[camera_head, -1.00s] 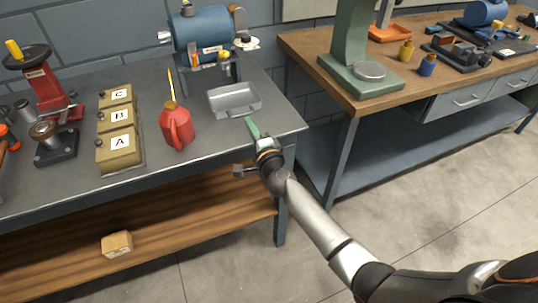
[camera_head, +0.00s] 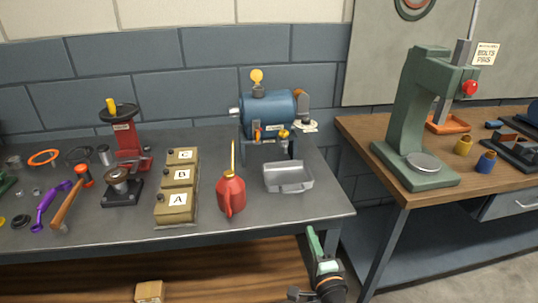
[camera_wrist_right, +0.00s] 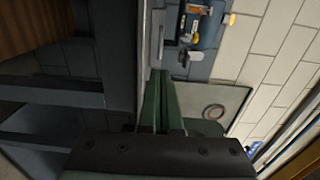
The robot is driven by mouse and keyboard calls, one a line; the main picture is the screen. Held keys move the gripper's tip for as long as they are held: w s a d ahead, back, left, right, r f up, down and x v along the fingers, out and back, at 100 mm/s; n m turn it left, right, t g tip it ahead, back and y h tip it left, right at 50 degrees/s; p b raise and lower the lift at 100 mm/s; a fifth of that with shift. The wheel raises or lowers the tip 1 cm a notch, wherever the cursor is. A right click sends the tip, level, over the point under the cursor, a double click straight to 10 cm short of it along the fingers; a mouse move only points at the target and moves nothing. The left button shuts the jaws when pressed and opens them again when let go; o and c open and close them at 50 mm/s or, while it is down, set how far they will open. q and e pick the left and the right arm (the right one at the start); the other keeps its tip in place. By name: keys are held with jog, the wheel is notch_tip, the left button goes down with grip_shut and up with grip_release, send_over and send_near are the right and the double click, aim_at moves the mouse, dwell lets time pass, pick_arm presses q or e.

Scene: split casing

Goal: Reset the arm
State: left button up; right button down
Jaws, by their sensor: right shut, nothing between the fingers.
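My right gripper (camera_head: 312,236) shows at the lower middle of the head view, in front of the grey bench's (camera_head: 110,238) front edge near its right corner. It points upward, and its green fingers are shut with nothing between them. In the right wrist view the two fingers (camera_wrist_right: 160,85) lie side by side. My left gripper is in neither view.
A grey metal tray (camera_head: 290,189), red oil can (camera_head: 231,197), boxes labelled A, B, C (camera_head: 175,206) and blue grinder (camera_head: 268,115) stand on the grey bench. A wooden bench (camera_head: 372,140) with a green press (camera_head: 410,120) stands right, past a narrow gap.

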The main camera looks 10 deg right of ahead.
jog(key=s+f+n+g, duration=0.3)
jog(key=s+f+n, duration=0.2)
jog(key=s, duration=0.3)
jog(key=s+f+n+g+y+p, duration=0.1)
jog(key=s+f+n+g, duration=0.2)
jog(key=s+f+n, duration=0.2)
jog(key=s+f+n+g+p, duration=0.1)
jog(key=s+f+n+g, duration=0.1)
jog(key=s+f+n, duration=0.3)
jog(key=s+n, duration=0.4)
jog(key=s, duration=0.4)
jog(key=shift+a+f+n+g+y, duration=0.2)
jog(key=shift+a+n+g+y, duration=0.1)
jog(key=shift+a+g, duration=0.1)
